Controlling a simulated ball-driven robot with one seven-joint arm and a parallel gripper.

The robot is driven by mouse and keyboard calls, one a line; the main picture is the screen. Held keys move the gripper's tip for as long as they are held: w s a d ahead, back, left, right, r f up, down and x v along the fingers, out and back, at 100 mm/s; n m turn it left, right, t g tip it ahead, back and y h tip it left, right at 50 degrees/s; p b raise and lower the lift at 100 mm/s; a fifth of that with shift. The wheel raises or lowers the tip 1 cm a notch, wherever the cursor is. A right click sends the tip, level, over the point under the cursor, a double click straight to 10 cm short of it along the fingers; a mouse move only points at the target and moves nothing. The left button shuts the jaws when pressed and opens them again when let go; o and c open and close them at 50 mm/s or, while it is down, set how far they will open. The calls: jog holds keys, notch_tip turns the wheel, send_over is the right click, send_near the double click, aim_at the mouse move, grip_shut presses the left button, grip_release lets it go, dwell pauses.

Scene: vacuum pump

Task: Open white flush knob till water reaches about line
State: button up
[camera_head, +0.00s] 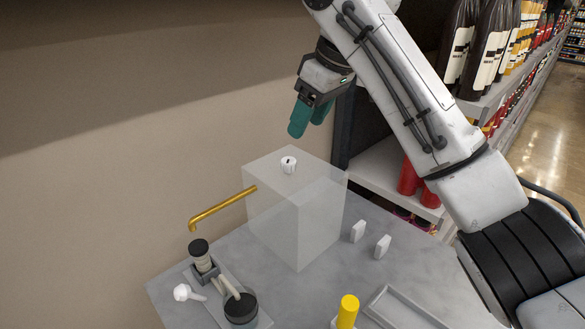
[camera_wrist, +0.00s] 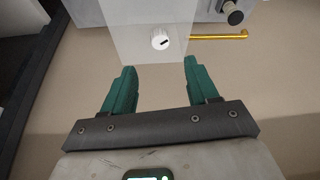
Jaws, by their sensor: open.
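The white flush knob (camera_head: 288,165) sits on top of a translucent box-shaped tank (camera_head: 296,215) on the grey table. A brass pipe (camera_head: 222,207) sticks out from the tank's left side. In the wrist view the knob (camera_wrist: 160,40) shows a dark mark on its face, beyond the gap between my fingers, with the pipe (camera_wrist: 218,37) to its right. My gripper (camera_head: 309,120), with teal fingers, is open and empty, above and behind the tank and apart from the knob. It also shows in the wrist view (camera_wrist: 156,82). I cannot make out a water level or line.
A pump with black caps (camera_head: 240,308) and a white-knobbed part (camera_head: 182,292) stand at the table's front left. Two small white blocks (camera_head: 358,231) are right of the tank. A yellow cylinder (camera_head: 347,312) and grey tray (camera_head: 402,310) are in front. Bottle shelves (camera_head: 490,60) stand at right.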

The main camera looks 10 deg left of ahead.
aim_at(289, 160)
jog(key=x, duration=1)
jog(key=shift+w+a+f+p, duration=0.1)
jog(key=shift+a+f+p, duration=0.1)
jog(key=shift+f+p, duration=0.1)
jog(key=shift+r, duration=0.1)
jog(key=c, duration=1)
